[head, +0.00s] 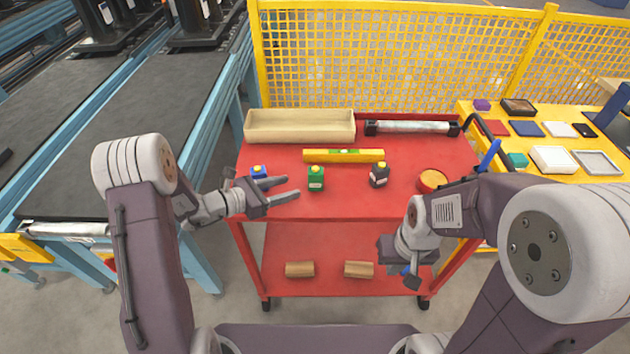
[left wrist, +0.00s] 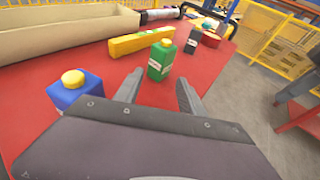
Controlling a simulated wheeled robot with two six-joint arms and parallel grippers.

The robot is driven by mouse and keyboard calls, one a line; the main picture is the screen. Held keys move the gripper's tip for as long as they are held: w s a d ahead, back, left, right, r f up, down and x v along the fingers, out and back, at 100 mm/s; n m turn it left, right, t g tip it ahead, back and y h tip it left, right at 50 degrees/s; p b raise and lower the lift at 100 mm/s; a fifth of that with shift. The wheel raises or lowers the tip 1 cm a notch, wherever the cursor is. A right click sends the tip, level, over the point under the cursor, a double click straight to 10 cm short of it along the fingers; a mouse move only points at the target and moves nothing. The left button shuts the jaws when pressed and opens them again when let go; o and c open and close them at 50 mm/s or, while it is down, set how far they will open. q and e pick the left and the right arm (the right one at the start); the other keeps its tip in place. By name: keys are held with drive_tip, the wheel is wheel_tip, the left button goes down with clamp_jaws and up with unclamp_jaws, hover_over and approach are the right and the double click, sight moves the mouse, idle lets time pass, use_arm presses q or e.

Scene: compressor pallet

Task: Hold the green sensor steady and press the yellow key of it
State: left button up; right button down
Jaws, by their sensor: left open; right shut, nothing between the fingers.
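The green sensor (head: 316,180) stands upright on the red cart top, with a yellow key (head: 316,169) on its top and a pale label on its front. It also shows in the left wrist view (left wrist: 160,62), ahead of the fingers. My left gripper (head: 292,187) is open just left of the green sensor, pointing towards it, with nothing between the fingers. My right gripper (head: 411,277) is shut and empty, low in front of the cart's right side, below the top. Its fingertips are partly hard to make out.
A blue sensor (left wrist: 75,92) stands close to my left gripper. A dark sensor (head: 379,175) stands to the right of the green one. A yellow level (head: 343,155) and a beige tray (head: 300,125) lie behind. A red round container (head: 432,181) is at the right.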

sight(312, 181)
use_arm(q)
drive_tip(key=b+x, duration=0.2)
drive_tip(key=x, duration=0.6)
drive_tip(key=shift+d+f+b, duration=0.1)
drive_tip(key=shift+f+b, duration=0.1)
drive_tip(key=shift+b, duration=0.2)
drive_tip(key=shift+w+d, duration=0.35)
drive_tip(key=shift+d, duration=0.15)
drive_tip(key=c, duration=0.8)
